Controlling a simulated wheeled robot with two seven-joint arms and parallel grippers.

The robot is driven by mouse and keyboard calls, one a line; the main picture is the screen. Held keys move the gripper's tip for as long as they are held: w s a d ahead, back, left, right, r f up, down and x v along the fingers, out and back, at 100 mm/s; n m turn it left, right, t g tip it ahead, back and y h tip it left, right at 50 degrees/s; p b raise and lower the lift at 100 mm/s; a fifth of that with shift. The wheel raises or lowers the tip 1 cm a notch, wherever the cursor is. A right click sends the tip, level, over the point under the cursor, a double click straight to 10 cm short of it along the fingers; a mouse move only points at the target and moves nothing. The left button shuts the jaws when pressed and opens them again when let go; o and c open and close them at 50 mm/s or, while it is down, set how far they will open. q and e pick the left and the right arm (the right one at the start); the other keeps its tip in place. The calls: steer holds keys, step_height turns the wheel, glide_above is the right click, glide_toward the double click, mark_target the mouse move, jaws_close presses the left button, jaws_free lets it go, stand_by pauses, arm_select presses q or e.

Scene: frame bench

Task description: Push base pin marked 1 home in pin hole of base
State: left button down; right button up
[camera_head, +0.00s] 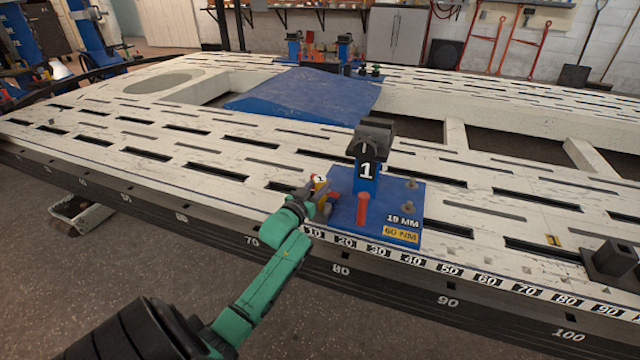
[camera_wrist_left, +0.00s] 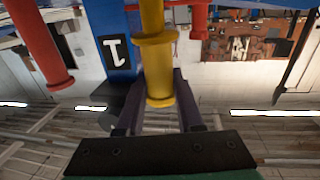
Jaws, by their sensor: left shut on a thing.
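The base (camera_head: 345,215) is a blue plate with a blue post and a dark head marked 1, standing on the slotted white bench. My left gripper (camera_head: 319,196), on a green arm, is at the plate's left edge, shut on a yellow pin. In the left wrist view the yellow base pin (camera_wrist_left: 157,65), with a collar, stands between the dark fingers of the gripper (camera_wrist_left: 157,88). A small white tag marked 1 (camera_head: 320,179) shows by the gripper. The pin hole, and how deep the pin sits, are hidden. My right gripper is not in view.
A red pin (camera_head: 362,210) stands on the plate in front of the post; bolts (camera_head: 410,195) stand to its right. A numbered scale (camera_head: 412,261) runs along the bench's front edge. A dark block (camera_head: 612,260) is at far right. The bench surface between is clear.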

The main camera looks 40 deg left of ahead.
arm_select(q)
steer(key=shift+f+b, duration=1.15)
steer(key=shift+f, duration=0.6)
steer(key=shift+c, duration=2.3)
jaws_free()
steer(key=s+d+p, duration=0.2)
steer(key=s+p, duration=0.3)
steer(key=s, duration=0.9)
steer(key=shift+s+d, duration=0.15)
steer(key=shift+d, duration=0.25)
